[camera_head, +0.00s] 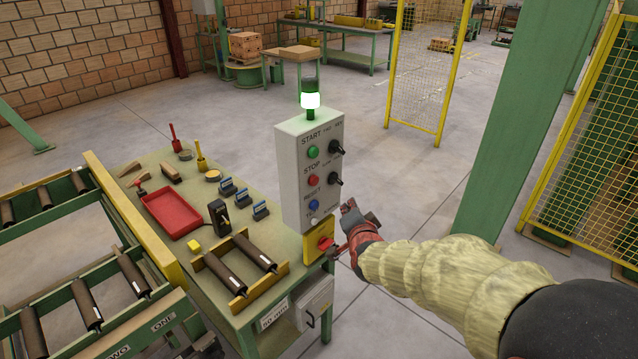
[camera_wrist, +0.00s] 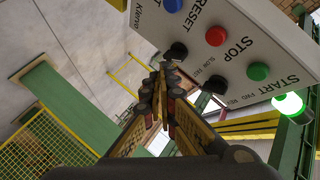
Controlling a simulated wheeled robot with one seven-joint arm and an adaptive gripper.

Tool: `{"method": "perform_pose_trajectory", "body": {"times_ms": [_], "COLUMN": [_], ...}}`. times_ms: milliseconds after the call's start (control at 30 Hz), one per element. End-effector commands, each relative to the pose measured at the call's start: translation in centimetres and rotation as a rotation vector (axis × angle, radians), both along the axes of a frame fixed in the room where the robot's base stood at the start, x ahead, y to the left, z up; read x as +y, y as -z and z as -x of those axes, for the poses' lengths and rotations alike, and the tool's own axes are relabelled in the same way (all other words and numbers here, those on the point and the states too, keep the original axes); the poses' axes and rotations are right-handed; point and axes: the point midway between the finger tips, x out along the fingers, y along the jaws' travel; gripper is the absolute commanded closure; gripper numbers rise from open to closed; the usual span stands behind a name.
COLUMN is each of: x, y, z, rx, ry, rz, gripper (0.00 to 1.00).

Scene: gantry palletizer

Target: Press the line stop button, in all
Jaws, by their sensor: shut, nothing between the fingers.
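The line stop button is a red button (camera_head: 313,181) under the STOP label on the grey control box (camera_head: 292,190). It also shows in the wrist view (camera_wrist: 218,38), between the blue reset button (camera_wrist: 173,5) and the green start button (camera_wrist: 258,72). My gripper (camera_head: 349,207) is shut and empty, at the right of the box's lower part, lower than the stop button. In the wrist view its fingertips (camera_wrist: 167,68) show near a black selector knob (camera_wrist: 179,51); I cannot tell whether they touch it. The stop button is unobstructed in both views.
Another black knob (camera_head: 336,147) sticks out beside the start button. A red knob on a yellow plate (camera_head: 318,252) sits below the box. The lamp (camera_head: 311,100) on top glows green. A green workbench (camera_head: 166,225) with tools stands left; a green post (camera_head: 520,120) rises right.

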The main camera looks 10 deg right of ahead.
Motion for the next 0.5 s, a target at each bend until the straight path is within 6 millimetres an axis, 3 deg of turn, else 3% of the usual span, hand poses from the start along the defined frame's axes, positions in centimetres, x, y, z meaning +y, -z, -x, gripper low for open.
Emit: {"method": "perform_pose_trajectory", "body": {"times_ms": [167,500], "x": [-0.7,-0.7], "y": [-2.5,-2.6], "z": [-0.6,-0.6], "rx": [-0.105,-0.112], "ry": [0.046,0.051], "rz": [-0.067,-0.089], "gripper": [1.00,1.00]}}
